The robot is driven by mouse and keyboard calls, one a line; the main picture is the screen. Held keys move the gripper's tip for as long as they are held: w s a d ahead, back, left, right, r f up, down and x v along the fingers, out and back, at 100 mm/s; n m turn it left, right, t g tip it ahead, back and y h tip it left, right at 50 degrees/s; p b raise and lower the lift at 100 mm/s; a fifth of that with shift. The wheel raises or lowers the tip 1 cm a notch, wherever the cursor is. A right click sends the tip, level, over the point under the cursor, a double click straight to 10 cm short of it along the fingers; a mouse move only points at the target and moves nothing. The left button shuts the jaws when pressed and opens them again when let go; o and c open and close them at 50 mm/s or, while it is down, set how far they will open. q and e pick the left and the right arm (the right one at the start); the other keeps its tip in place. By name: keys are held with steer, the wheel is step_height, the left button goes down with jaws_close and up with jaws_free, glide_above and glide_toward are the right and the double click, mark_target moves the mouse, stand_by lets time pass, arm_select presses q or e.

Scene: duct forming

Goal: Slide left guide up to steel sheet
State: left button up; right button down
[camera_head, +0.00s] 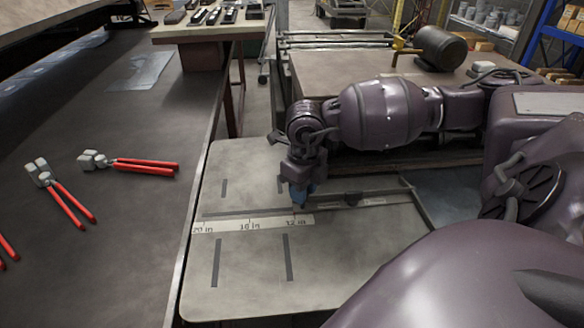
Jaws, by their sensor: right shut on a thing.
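The blue-grey steel sheet (448,189) lies right of the crosspiece, partly hidden by my arm. I cannot tell whether crosspiece and sheet touch. My left gripper is not in view.
The pale table (250,270) has a ruler strip (225,224) and dark slots, with clear room left of my gripper. Red-handled pliers (145,165) lie on the dark bench (110,250) at left. A gap separates bench and far tables.

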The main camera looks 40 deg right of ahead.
steer(key=shift+s+d, duration=0.1)
steer(key=shift+d, duration=0.1)
steer(key=c, duration=0.9)
jaws_free()
steer(key=shift+o, duration=0.2)
step_height(320, 180, up, 11)
steer(key=shift+p, duration=0.4)
steer(key=shift+f, duration=0.1)
